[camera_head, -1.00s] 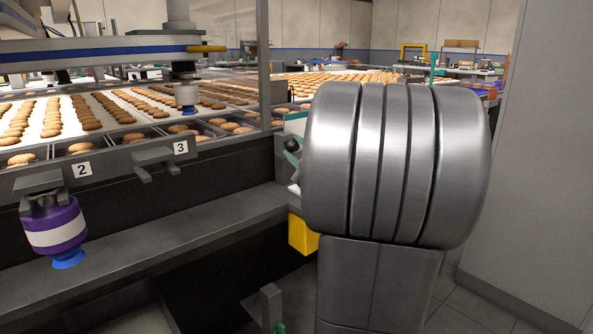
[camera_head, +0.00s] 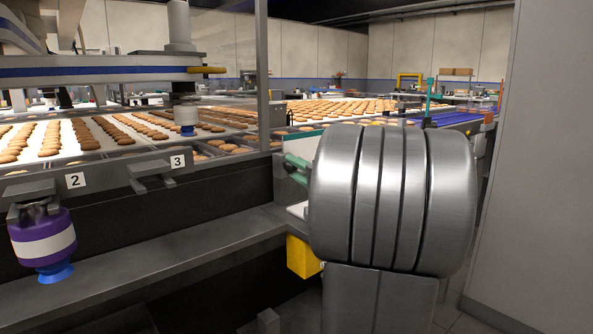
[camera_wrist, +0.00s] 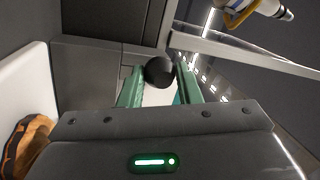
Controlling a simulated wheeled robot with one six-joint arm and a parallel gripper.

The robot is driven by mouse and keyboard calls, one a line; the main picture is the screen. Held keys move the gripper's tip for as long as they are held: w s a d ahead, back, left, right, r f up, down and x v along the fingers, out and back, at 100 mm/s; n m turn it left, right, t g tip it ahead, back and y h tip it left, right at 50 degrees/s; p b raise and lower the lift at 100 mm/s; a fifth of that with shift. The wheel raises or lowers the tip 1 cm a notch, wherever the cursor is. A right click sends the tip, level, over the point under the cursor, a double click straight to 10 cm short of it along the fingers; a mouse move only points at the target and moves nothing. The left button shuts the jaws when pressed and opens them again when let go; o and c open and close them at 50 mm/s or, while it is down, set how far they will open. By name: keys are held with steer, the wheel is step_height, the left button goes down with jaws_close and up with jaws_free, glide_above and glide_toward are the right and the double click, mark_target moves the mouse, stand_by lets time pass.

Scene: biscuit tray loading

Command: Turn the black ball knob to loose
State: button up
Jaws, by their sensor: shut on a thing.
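The black ball knob (camera_wrist: 159,71) shows in the wrist view, between the green fingers of my gripper (camera_wrist: 160,80). The fingers are shut on it, one on each side. In the head view my gripper's green fingers (camera_head: 298,166) show only in part, left of my large grey arm link. The knob itself is hidden there behind the fingers and the arm. What the knob is fixed to, and any loose or tight marking, cannot be made out.
A purple and white cup tool (camera_head: 43,240) hangs under the label 2 at left. An empty bracket (camera_head: 150,175) is by label 3. A yellow box (camera_head: 302,256) sits below my gripper. A grey ledge (camera_head: 150,252) runs along the front. Biscuit rows lie behind.

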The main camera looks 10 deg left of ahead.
steer(key=shift+f+n+g, duration=0.1)
steer(key=shift+n+g, duration=0.2)
steer(key=shift+n, duration=0.7)
steer(key=o, duration=1)
steer(key=shift+c, duration=0.2)
steer(key=p+v, duration=0.2)
steer(key=v, duration=1.2)
steer(key=shift+w+p, duration=0.15)
steer(key=shift+p, duration=0.25)
steer(key=shift+a, duration=0.1)
